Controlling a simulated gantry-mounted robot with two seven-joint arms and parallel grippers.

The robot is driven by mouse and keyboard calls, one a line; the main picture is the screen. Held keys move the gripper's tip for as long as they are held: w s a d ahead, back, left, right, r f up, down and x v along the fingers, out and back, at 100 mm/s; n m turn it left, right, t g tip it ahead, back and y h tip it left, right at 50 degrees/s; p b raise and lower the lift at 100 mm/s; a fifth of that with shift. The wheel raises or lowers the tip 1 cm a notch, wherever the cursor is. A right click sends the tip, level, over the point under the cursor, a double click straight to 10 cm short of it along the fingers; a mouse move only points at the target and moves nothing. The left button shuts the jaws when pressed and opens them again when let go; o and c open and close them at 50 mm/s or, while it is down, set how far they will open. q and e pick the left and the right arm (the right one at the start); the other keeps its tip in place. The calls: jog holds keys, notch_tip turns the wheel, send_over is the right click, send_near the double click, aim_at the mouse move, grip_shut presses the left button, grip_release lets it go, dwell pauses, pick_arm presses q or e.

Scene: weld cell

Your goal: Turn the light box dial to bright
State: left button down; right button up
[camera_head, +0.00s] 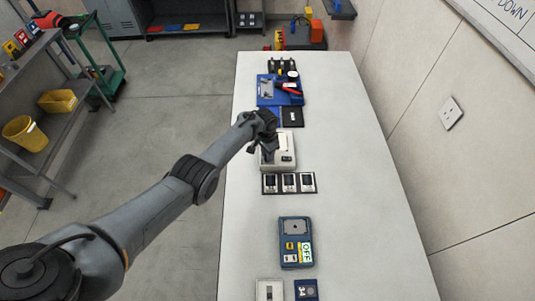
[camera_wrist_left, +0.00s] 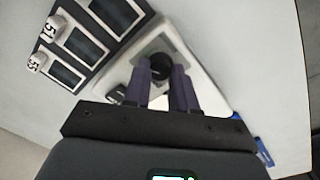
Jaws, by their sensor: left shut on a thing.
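The light box (camera_head: 285,141) is a small pale box on the white table, partly covered by my left arm in the head view. In the left wrist view, its white body (camera_wrist_left: 198,85) carries a round black dial (camera_wrist_left: 161,66) on a grey plate. My left gripper (camera_head: 267,152) reaches down onto the box. In the left wrist view, the two fingers of my left gripper (camera_wrist_left: 162,80) sit on either side of the dial, shut on it. The dial's setting cannot be read. My right gripper is out of view.
A black tray with three dark-windowed pieces (camera_head: 288,183) lies just in front of the box. Behind are a dark blue pad (camera_head: 292,117) and a blue case (camera_head: 268,97). A blue device marked OFF (camera_head: 289,229) is nearer. The table's right side is clear beside the wall.

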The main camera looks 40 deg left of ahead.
pick_arm(q)
jog(key=m+b, duration=0.1)
jog(key=m, duration=0.5)
jog(key=shift+m+b, duration=0.45)
jog(key=shift+m, duration=0.35)
jog(key=c, duration=0.9)
grip_release()
